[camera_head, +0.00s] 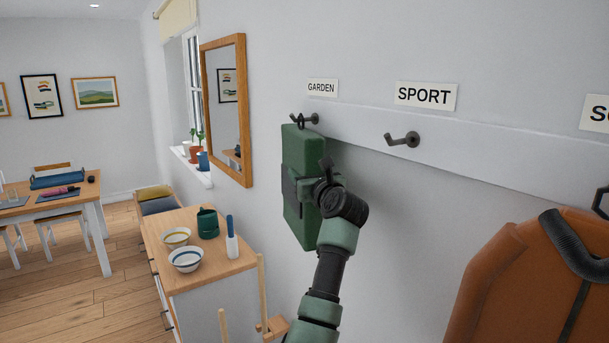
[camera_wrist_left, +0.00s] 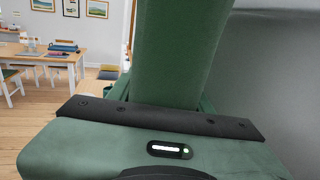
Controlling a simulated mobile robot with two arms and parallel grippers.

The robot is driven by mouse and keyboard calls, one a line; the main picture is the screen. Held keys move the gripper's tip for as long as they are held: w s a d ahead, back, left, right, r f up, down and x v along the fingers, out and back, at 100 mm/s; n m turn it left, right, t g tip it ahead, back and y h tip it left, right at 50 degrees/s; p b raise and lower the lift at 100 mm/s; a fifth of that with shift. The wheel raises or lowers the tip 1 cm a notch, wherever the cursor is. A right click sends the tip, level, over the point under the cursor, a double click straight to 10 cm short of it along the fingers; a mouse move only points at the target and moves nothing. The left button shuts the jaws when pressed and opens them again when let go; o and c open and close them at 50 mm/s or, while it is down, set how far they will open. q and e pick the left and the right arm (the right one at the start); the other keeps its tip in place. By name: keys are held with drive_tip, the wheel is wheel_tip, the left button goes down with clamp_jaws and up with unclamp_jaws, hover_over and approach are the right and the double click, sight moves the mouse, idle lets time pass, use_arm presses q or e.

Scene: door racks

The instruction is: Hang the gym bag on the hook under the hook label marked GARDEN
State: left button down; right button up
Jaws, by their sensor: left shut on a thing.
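The green gym bag (camera_head: 299,222) hangs upright against the wall below the GARDEN label (camera_head: 322,87). A small dark loop at its top is at the GARDEN hook (camera_head: 311,118). I cannot tell whether the loop is around the hook or only in front of it. My left gripper (camera_head: 306,187) is shut on the bag at mid-height. In the left wrist view the bag (camera_wrist_left: 178,55) rises from behind the dark edge of the gripper, and its top is out of frame. My right gripper is not in view.
The SPORT label (camera_head: 425,95) and its empty hook (camera_head: 403,140) are to the right. An orange bag (camera_head: 505,275) is at the far right. A mirror (camera_head: 226,110) hangs left. Below it, a wooden cabinet (camera_head: 205,275) bears bowls, a green container and a bottle.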

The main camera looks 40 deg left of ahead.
use_arm(q)
drive_tip(key=shift+d, duration=0.1)
drive_tip(key=c, duration=0.6)
unclamp_jaws()
drive_tip(key=shift+w, duration=0.15)
drive_tip(key=shift+o, duration=0.2)
drive_tip(key=shift+d+f, duration=0.1)
drive_tip(key=shift+f, duration=0.1)
drive_tip(key=b+v, duration=0.3)
drive_tip(key=v, duration=0.4)
drive_tip(key=shift+s+d+b, duration=0.2)
drive_tip(key=shift+d+b, duration=0.1)
drive_tip(key=shift+d, duration=0.05)
